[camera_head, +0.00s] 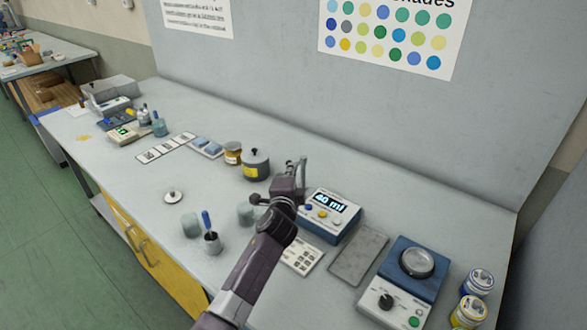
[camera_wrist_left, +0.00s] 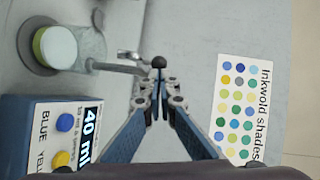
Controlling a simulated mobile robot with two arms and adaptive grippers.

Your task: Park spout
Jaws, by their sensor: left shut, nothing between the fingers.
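The dispenser (camera_head: 330,215) is a blue and white box with a "40 ml" display; it also shows in the left wrist view (camera_wrist_left: 62,135). A thin grey spout (camera_wrist_left: 118,68) runs sideways in the left wrist view, towards a small black ball knob (camera_wrist_left: 159,62) just beyond my fingertips. My left gripper (camera_wrist_left: 160,82) is shut and empty, its tips close to the knob; touch cannot be told. In the head view my left gripper (camera_head: 292,178) is above the bench behind the dispenser, beside a grey upright part (camera_head: 302,170). It hides much of the spout there. My right gripper is out of view.
A cup with a blue-handled tool (camera_head: 212,243) is nearer. A grey mat (camera_head: 359,257), a scale (camera_head: 413,268) and paint jars (camera_head: 478,282) lie right. The wall rises behind.

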